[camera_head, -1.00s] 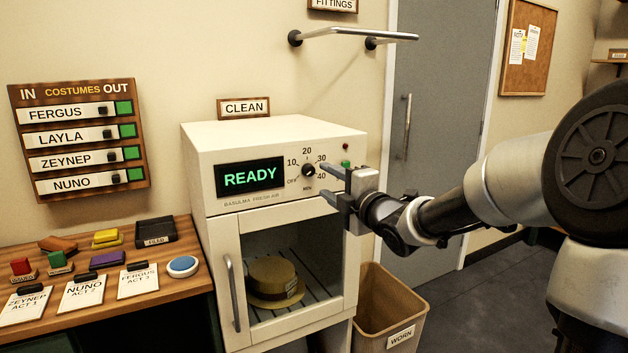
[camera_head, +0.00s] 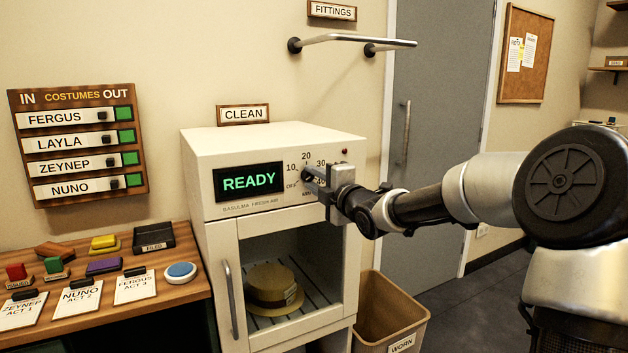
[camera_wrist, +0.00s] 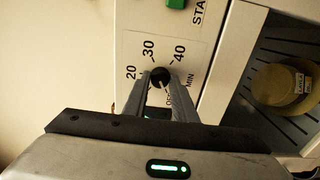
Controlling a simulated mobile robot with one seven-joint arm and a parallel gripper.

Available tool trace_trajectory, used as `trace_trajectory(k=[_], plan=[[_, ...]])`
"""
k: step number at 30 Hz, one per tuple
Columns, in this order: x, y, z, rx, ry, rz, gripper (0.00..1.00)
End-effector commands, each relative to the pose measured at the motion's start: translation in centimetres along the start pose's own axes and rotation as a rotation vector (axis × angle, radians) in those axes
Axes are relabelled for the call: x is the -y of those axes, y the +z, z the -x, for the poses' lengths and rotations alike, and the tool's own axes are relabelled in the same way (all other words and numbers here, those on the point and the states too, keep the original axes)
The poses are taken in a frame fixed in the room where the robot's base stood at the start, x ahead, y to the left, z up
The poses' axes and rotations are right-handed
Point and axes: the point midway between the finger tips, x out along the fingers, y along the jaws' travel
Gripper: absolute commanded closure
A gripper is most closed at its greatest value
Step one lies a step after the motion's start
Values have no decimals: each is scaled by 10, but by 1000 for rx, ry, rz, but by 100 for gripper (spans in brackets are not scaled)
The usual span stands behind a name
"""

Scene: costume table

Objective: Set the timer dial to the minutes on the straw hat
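The black timer dial (camera_wrist: 160,77) sits on the white cabinet's front panel, among the marks OFF, 10, 20, 30 and 40. In the wrist view its pale pointer line faces the OFF side. My gripper (camera_wrist: 160,80) has one finger on each side of the dial, with no clear gap, and appears shut on it. In the head view my gripper (camera_head: 309,175) covers most of the dial. The straw hat (camera_head: 272,287) lies behind the cabinet's door window on a slatted shelf.
The display (camera_head: 248,182) reads READY. A green START button (camera_wrist: 176,3) is near the dial. A costume board (camera_head: 80,145) hangs left, above a wooden table with cards and coloured blocks. A WORN bin (camera_head: 408,310) stands right of the cabinet; a rail (camera_head: 350,40) is above.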

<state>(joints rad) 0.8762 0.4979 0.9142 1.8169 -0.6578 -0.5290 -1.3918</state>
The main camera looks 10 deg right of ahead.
Motion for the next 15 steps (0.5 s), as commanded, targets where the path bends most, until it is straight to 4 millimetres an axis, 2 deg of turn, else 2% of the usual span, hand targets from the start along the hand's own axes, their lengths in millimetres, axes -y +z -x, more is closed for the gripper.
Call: trace_trajectory(k=[8, 15], plan=[[-1, 0, 0, 0, 1, -17, 98], [-2, 0, 0, 0, 1, -118, 98]])
